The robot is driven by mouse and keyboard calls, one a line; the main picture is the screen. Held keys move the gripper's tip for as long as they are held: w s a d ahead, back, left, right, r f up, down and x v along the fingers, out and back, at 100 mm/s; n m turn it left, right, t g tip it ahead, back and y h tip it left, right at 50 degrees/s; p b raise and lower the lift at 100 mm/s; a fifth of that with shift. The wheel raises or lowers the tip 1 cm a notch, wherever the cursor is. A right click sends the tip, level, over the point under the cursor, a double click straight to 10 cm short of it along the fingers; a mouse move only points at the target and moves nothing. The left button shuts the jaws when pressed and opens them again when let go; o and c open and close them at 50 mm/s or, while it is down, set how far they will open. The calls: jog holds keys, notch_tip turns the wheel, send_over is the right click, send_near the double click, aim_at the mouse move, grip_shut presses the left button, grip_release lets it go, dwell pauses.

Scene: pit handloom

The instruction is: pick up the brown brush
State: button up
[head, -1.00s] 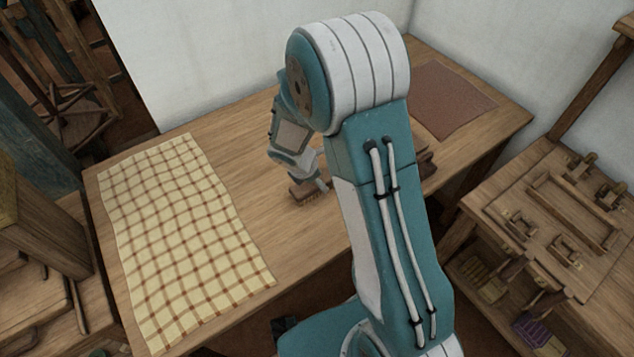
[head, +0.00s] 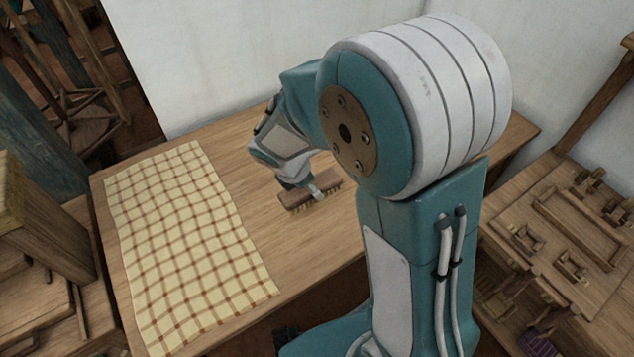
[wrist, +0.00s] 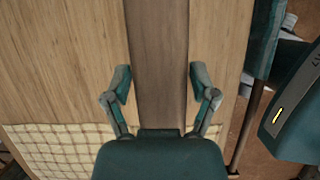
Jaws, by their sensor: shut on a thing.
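The brown brush (head: 295,201) has a long wooden back with bristles pointing down. In the head view it is over the middle of the wooden table, and it looks held a little above the top. My gripper (head: 316,192) comes down onto it from behind. In the wrist view the two fingers of my gripper (wrist: 160,82) stand on either side of the brush's back (wrist: 158,50), shut on it. The brush fills the gap between them, and its near end meets the palm in that view.
A yellow checked cloth (head: 185,240) lies on the left part of the wooden table (head: 300,245). A wooden stand with small fittings (head: 570,235) is at the right. A white wall (head: 220,60) rises behind. My arm hides the table's right part.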

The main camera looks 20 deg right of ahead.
jog(key=s+a+r, duration=0.3)
jog(key=s+a, duration=0.2)
jog(key=s, duration=0.1)
jog(key=shift+a+r, duration=0.15)
jog(key=shift+r, duration=0.1)
